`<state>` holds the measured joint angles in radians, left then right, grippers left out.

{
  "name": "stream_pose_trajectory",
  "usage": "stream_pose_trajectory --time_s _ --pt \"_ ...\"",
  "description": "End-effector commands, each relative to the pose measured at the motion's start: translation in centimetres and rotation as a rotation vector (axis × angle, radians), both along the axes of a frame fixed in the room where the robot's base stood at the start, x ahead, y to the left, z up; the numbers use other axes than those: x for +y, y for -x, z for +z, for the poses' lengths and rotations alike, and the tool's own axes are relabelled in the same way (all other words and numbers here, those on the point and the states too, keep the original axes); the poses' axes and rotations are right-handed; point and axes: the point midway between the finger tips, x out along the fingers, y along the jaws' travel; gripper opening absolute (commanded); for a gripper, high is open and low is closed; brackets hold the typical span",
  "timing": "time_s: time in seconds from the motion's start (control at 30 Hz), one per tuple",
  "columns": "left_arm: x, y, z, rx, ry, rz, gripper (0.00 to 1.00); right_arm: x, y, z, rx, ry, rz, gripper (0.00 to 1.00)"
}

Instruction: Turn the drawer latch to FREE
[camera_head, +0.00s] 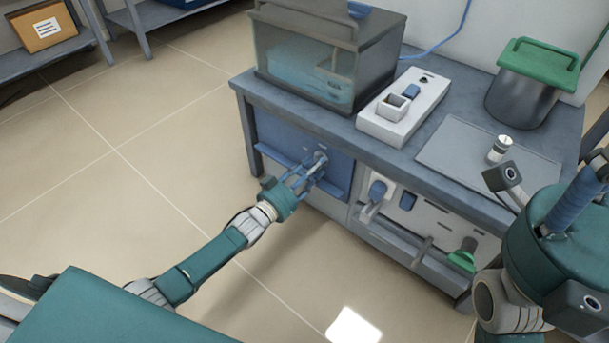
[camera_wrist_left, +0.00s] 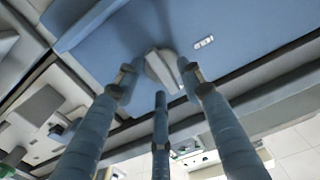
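The blue drawer front (camera_head: 275,137) is on the left of the bench's front. The drawer latch (camera_head: 321,157) is a small grey turning knob at the drawer's right side, partly hidden by my fingers. In the left wrist view the latch (camera_wrist_left: 163,70) is a pale oblong knob on the blue panel. My left gripper (camera_head: 307,175) reaches it from the front. Its three fingers are spread around the latch, with gaps visible between fingertips and knob, so it looks open. A small white label (camera_wrist_left: 203,42) sits beside the latch, too small to read. My right gripper is not seen.
On the bench stand a clear-sided tank (camera_head: 300,70), a white switch box (camera_head: 425,100) and a grey bin with a green lid (camera_head: 525,95). A panel with handles (camera_head: 430,220) is right of the drawer. The floor (camera_head: 130,150) at left is clear.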

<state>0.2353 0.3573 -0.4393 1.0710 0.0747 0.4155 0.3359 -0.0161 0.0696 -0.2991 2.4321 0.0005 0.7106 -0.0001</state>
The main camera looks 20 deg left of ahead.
Motion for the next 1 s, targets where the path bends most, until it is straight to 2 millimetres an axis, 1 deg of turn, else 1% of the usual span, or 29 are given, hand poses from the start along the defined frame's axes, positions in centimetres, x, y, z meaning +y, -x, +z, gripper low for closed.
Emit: stream_pose_trajectory --time_s 0.17,0.4,0.53,0.7,1.0 --pt "1.1 2.8 -0.2 0.004 -0.001 0.0 0.39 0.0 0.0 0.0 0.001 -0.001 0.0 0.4" --pt "2.8 7.7 -0.2 0.004 -0.004 -0.001 0.39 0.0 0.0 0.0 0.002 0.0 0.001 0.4" --pt "3.5 9.6 -0.2 0.003 -0.002 0.0 0.39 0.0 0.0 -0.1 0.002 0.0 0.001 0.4" --pt "3.9 10.7 -0.1 0.002 -0.002 0.0 0.39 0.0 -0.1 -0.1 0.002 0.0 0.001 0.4" --pt "4.0 10.9 -0.1 0.001 -0.001 0.0 0.39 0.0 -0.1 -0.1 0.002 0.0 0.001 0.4"
